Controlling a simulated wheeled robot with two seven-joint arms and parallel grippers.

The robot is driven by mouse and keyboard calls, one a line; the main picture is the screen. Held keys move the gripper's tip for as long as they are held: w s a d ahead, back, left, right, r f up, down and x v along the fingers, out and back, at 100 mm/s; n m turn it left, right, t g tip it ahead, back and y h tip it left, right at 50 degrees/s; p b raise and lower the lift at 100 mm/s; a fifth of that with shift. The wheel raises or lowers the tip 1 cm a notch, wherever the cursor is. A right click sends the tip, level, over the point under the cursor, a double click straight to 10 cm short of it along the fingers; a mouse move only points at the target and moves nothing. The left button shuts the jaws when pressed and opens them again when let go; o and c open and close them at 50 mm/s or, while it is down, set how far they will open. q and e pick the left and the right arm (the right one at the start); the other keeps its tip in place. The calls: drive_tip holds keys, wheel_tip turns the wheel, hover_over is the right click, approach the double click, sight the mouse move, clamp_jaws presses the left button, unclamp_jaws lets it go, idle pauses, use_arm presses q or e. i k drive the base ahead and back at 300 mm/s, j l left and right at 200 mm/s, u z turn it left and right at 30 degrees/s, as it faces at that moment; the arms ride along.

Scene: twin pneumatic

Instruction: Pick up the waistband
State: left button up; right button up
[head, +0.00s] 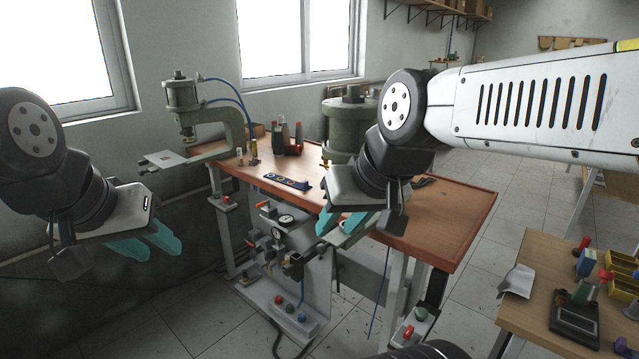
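A dark blue flat strip with small light marks (287,182) lies on the brown worktable; it may be the waistband, but it is too small to be sure. My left gripper (160,252) has teal fingers, is open and empty, and hangs left of the table, well apart from the strip. My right gripper (338,228) is open, with nothing seen between its teal fingers. It is over the table's front edge, right of and nearer than the strip. Its arm and wrist hide part of the table behind it.
A green press (232,120) stands at the table's back left, beside several small bottles (283,137). A green drum-shaped machine (343,125) stands behind. Gauges and valves (286,220) hang below the front edge. A second bench (540,258) holds tools and bins at right.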

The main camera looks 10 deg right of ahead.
sight(304, 186)
drive_tip(key=z, duration=0.25)
drive_tip(key=i+j+z, duration=0.1)
drive_tip(key=i+j, duration=0.4)
drive_tip(key=j, duration=0.2)
drive_tip(key=i+j+z, duration=0.15)
drive_tip(key=i+j, duration=0.15)
drive_tip(key=i, duration=0.25)
drive_tip(key=i+j+z, duration=0.15)
drive_tip(key=i+j, duration=0.2)
drive_tip(key=i, duration=0.15)
